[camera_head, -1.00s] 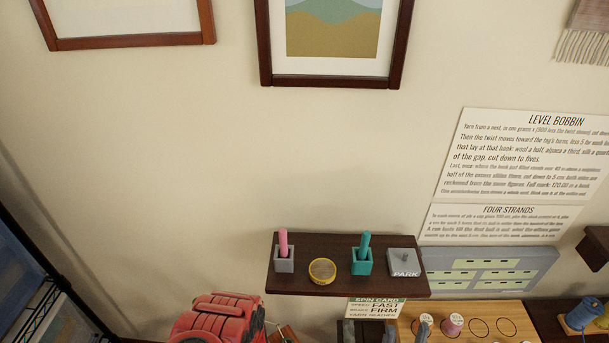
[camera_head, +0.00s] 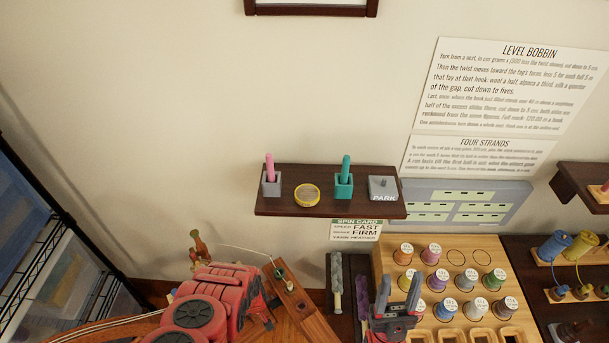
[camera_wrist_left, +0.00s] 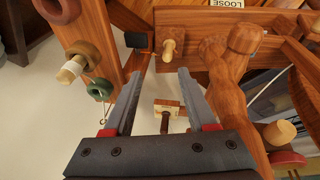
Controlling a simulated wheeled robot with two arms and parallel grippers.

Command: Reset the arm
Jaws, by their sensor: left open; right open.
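My right gripper (camera_head: 398,292) shows at the bottom of the head view, its two dark fingers spread and pointing up the picture. It is over the front left part of the wooden spool board, with nothing seen between the fingers. My left arm, red, enters at the bottom left of the head view; its gripper is not clear there. In the left wrist view my left gripper (camera_wrist_left: 160,77) is open and empty. It is close to a wooden spinning frame (camera_wrist_left: 205,58), with a small wooden peg (camera_wrist_left: 167,106) seen between the fingers, farther off.
A dark wall shelf (camera_head: 286,206) holds a pink stick, a yellow round tin, a teal stick and a grey PARK block. The spool board (camera_head: 385,256) carries several thread spools. A wire rack (camera_head: 62,225) stands at left. Signs (camera_head: 503,84) hang on the wall, which is otherwise mostly bare.

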